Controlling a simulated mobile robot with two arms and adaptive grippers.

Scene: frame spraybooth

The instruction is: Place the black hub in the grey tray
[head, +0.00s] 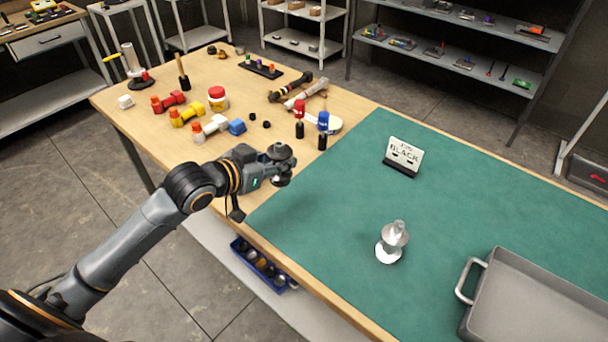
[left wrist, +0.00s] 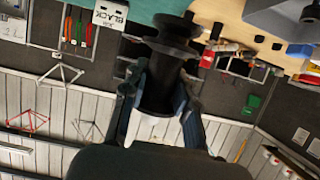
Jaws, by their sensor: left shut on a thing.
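My left gripper (head: 277,170) is shut on the black hub (head: 280,152), held above the table near the left edge of the green mat. In the left wrist view the dark, flanged hub (left wrist: 164,75) sits between the two fingers of my left gripper (left wrist: 158,112). The grey tray (head: 472,318) lies on the mat at the lower right, apart from the hub; its near handle shows and its right part is cut off. A silver hub (head: 391,245) stands on the mat between my gripper and the tray. My right gripper is not in view.
A small sign reading "BLACK" (head: 403,155) stands on the green mat (head: 330,205). Red and yellow dumbbell-like pieces, small bottles and tools crowd the wooden table (head: 140,85) at the left. A blue bin (head: 262,262) sits below the table's front edge. The mat's middle is mostly clear.

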